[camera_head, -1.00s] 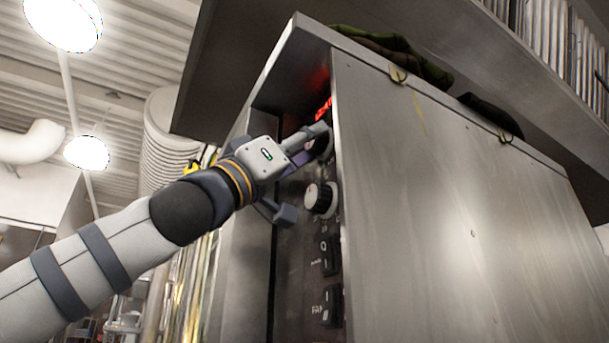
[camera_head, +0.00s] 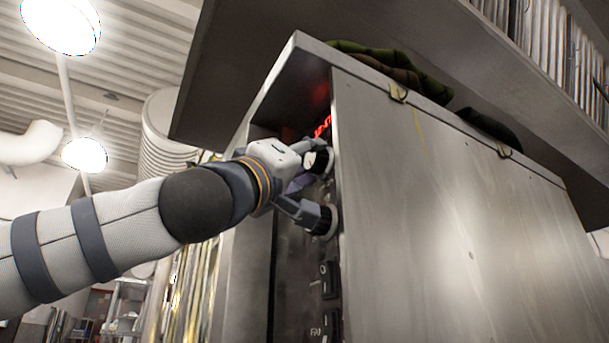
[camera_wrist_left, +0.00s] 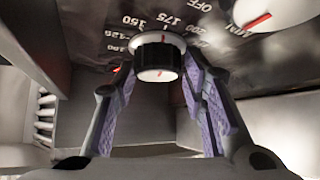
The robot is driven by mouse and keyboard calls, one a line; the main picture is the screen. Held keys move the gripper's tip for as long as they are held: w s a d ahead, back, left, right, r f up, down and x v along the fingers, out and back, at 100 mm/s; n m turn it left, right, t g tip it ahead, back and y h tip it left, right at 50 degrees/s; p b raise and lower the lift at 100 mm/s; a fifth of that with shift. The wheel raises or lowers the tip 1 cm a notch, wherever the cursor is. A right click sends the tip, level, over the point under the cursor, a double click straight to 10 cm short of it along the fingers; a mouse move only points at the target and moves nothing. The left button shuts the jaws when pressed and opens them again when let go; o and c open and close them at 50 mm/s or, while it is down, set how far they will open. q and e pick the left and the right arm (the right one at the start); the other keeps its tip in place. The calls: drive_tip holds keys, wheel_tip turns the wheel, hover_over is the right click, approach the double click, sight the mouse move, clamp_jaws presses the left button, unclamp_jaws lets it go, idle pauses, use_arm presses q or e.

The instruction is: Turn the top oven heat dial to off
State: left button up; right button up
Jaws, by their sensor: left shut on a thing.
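The top heat dial (camera_head: 319,160), a round knob with a pale face and dark side, sits high on the oven's dark control panel (camera_head: 285,245). In the left wrist view the dial (camera_wrist_left: 158,60) is between the two purple-padded fingers of my left gripper (camera_wrist_left: 160,78), with a red line on it and printed numbers around it. In the head view my left gripper (camera_head: 316,182) is shut on this dial, one finger above and one below. The lower finger partly covers a second dial (camera_head: 330,222). My right gripper is not in view.
The oven's wide steel side (camera_head: 450,220) stands just right of the panel. A steel lip overhangs it. Black switches (camera_head: 329,280) are below the dials. Another dial (camera_wrist_left: 268,14) is close by at upper right in the wrist view. Dark cloth (camera_head: 400,68) lies on top.

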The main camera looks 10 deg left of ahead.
use_arm(q)
drive_tip(key=shift+s+a+r, duration=0.1)
drive_tip(key=shift+s+r, duration=0.15)
drive_tip(key=shift+r, duration=0.1)
drive_tip(key=o, duration=0.8)
drive_tip(key=shift+o, duration=1.3)
drive_tip(key=shift+f, duration=0.1)
drive_tip(key=shift+w, duration=0.1)
drive_tip(key=v, duration=1.2)
